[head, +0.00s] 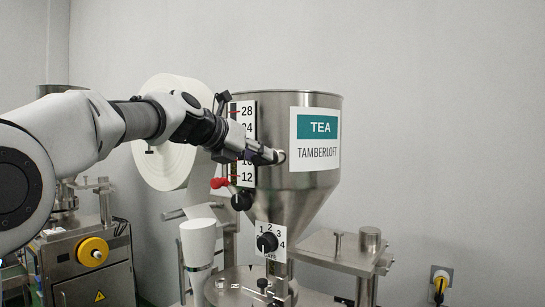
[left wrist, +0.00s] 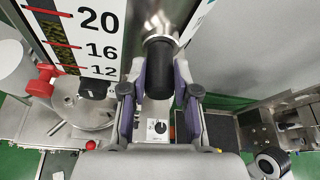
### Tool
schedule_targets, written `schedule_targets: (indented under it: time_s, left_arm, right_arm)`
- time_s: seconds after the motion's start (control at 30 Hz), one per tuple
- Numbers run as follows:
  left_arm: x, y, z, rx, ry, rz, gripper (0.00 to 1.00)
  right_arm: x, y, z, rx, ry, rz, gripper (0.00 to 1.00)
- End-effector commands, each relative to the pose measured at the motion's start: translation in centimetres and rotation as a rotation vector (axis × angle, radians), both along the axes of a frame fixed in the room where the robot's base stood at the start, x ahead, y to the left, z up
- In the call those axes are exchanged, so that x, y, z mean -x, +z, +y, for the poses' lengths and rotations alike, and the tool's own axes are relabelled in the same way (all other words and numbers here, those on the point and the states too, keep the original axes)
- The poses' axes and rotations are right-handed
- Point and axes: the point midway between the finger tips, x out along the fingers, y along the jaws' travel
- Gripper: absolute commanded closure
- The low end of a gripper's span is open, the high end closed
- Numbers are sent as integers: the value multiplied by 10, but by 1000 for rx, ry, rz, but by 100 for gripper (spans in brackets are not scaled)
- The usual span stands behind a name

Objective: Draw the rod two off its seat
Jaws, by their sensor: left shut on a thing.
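My left gripper (head: 276,157) reaches in from the left in the head view, its fingertips at the upper side of the steel hopper (head: 310,205). In the left wrist view my left gripper (left wrist: 160,75) is shut on a black cylindrical grip (left wrist: 159,56) with a pale metal collar at its far end. I take this grip to be part of the rod, but no number shows on it. Whether the rod still touches its seat cannot be told, as the grip hides what lies behind it. My right gripper is not in view.
A number scale (head: 241,112) with a red handle (head: 219,183) stands left of the grip. A white paper roll (head: 165,110) is behind my arm. The gate dial (head: 267,242) is below the hopper. A steel table (head: 335,248) stands at right; the wall side above it is free.

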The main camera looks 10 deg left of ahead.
Motion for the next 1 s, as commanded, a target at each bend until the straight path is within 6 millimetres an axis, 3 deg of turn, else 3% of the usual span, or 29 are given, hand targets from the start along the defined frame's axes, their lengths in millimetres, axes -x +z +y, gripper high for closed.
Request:
schedule_targets:
  time_s: [1.0]
  left_arm:
    - [51,-7,18,-3,-4,13,100]
  right_arm:
    - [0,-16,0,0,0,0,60]
